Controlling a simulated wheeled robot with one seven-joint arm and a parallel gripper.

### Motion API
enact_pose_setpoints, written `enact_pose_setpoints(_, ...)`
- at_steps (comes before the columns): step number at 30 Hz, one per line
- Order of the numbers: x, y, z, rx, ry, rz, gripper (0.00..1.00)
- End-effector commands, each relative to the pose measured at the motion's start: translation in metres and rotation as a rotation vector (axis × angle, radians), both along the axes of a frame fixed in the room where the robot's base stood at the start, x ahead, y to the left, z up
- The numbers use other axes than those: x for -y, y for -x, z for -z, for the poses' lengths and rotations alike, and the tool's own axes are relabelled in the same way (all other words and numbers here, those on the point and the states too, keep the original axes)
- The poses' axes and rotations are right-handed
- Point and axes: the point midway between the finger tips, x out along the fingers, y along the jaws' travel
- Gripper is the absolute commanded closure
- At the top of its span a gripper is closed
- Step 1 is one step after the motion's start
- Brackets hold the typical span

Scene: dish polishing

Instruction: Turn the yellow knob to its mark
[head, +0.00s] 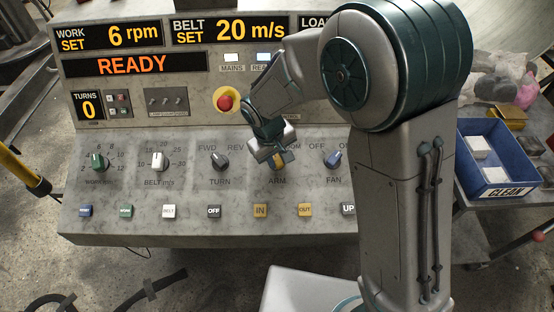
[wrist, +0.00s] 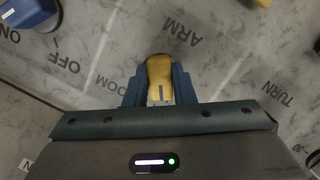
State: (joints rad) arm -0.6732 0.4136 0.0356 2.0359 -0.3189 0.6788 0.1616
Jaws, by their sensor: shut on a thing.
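The yellow knob (wrist: 160,70) sits in the middle of the wrist view, between the two dark fingers of my gripper (wrist: 158,92). The gripper is shut on it, one finger on each side. In the head view the yellow knob (head: 278,164) shows only partly beneath my gripper (head: 272,155), over the ARM label. The gripper and arm hide much of the scale above the knob, and I cannot make out its mark.
A grey TURN knob (head: 219,161) stands to the left and a blue FAN knob (head: 333,159) to the right. A red emergency button (head: 225,102) is above. Several push buttons line the panel's lower edge. A blue crate (head: 487,190) stands at the right.

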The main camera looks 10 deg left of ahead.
Motion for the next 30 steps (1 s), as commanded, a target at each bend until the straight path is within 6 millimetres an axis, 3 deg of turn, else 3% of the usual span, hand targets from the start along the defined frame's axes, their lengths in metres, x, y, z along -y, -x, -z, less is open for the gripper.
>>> enact_pose_setpoints(9,-0.0008,-0.0003,-0.0003,0.011,0.035,-0.107,1.00)
enact_pose_setpoints(25,-0.0008,-0.0004,-0.0010,0.013,0.042,-0.128,1.00)
enact_pose_setpoints(26,-0.0008,-0.0004,-0.0010,0.013,0.042,-0.128,0.69)
enact_pose_setpoints(27,-0.0008,-0.0004,-0.0010,0.013,0.042,-0.127,0.58)
enact_pose_setpoints(30,-0.0006,-0.0002,-0.0008,0.011,0.042,-0.127,0.55)
